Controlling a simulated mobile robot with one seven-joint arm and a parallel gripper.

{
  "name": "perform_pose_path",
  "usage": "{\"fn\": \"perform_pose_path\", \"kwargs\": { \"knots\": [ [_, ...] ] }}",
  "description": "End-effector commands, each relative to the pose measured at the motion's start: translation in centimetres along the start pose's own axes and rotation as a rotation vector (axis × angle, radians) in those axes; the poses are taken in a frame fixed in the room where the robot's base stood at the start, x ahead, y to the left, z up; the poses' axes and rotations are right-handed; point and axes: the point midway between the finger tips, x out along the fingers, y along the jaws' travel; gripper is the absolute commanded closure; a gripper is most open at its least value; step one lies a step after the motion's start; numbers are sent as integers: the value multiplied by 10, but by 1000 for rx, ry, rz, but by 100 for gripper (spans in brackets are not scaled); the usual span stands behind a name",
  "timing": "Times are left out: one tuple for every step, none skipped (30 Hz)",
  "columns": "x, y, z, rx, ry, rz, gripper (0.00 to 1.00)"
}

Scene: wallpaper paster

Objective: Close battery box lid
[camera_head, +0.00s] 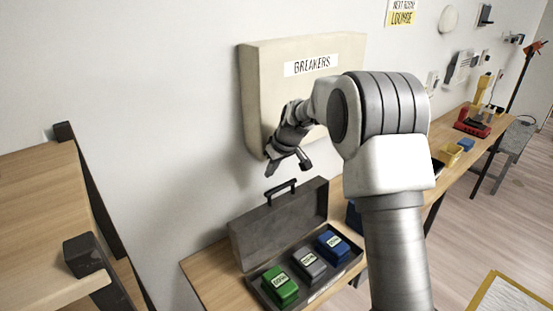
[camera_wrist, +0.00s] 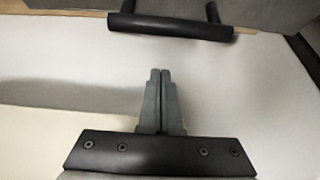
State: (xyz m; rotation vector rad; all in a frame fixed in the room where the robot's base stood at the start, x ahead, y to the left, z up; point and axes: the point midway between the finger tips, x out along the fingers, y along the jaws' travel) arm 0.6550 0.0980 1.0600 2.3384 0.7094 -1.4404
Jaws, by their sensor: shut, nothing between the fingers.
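The battery box (camera_head: 262,290) is a dark grey case on the wooden bench. Its lid (camera_head: 280,222) stands up, open, on the side toward the wall, with a black handle (camera_head: 281,190) on its top edge. The handle also shows at the top of the wrist view (camera_wrist: 170,27). Green, grey and blue batteries (camera_head: 281,287) (camera_head: 309,264) (camera_head: 332,246) sit in the box. My gripper (camera_head: 307,166) is above the lid, near the wall, apart from the handle. In the wrist view its fingers (camera_wrist: 160,72) are together and empty.
A beige breaker box (camera_head: 270,75) is on the wall close behind my gripper. The bench (camera_head: 205,272) holds the case, and more tools lie farther right. A wooden shelf or table (camera_head: 35,215) stands at the left. The white wall is close behind the lid.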

Motion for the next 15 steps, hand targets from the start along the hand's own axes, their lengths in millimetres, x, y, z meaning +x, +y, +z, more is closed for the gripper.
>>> {"fn": "perform_pose_path", "kwargs": {
  "knots": [
    [-6,1,7,1,1,2,100],
    [-8,1,11,1,0,2,100],
    [-9,1,15,2,1,1,100],
    [-10,0,19,1,0,1,100],
    [-11,1,21,1,1,2,100],
    [-12,1,25,1,1,1,100],
    [-13,1,28,1,1,1,100],
    [-14,1,30,1,0,1,100],
    [-14,0,32,0,0,0,100],
    [-15,0,34,0,0,0,100],
    [-15,0,35,0,1,1,100],
    [-16,0,36,0,1,1,100],
    [-16,0,36,0,1,1,100],
    [-16,0,37,0,1,1,100],
    [-16,0,37,0,1,1,100]
  ]
}}
